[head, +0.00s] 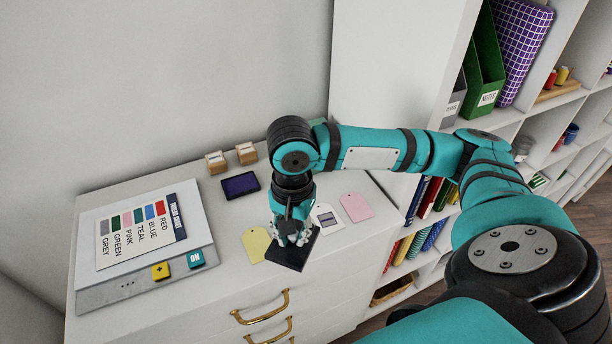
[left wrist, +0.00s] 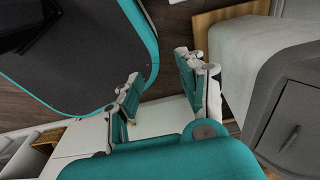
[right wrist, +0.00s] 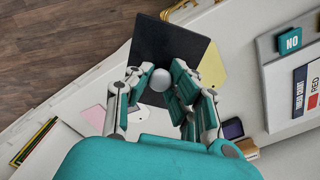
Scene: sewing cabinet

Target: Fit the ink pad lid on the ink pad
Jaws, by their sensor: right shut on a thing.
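The ink pad (head: 240,185) is a dark case with a purple pad, lying uncovered on the cabinet top, left of my right arm. It also shows in the right wrist view (right wrist: 232,128). The ink pad lid (right wrist: 150,40) is a flat black square with a pale round knob (right wrist: 160,81). My right gripper (head: 292,238) is shut on the knob, with the lid beneath it near the cabinet's front edge, in front and to the right of the pad. I cannot tell whether the lid touches the top. My left gripper (left wrist: 158,67) is open and empty, away from these things.
Two wooden stamps (head: 230,157) stand behind the pad. A thread chart device (head: 145,235) fills the left. Yellow (head: 255,244), white (head: 326,219) and pink (head: 356,206) tags lie around the lid. A shelf unit (head: 400,60) rises at the right.

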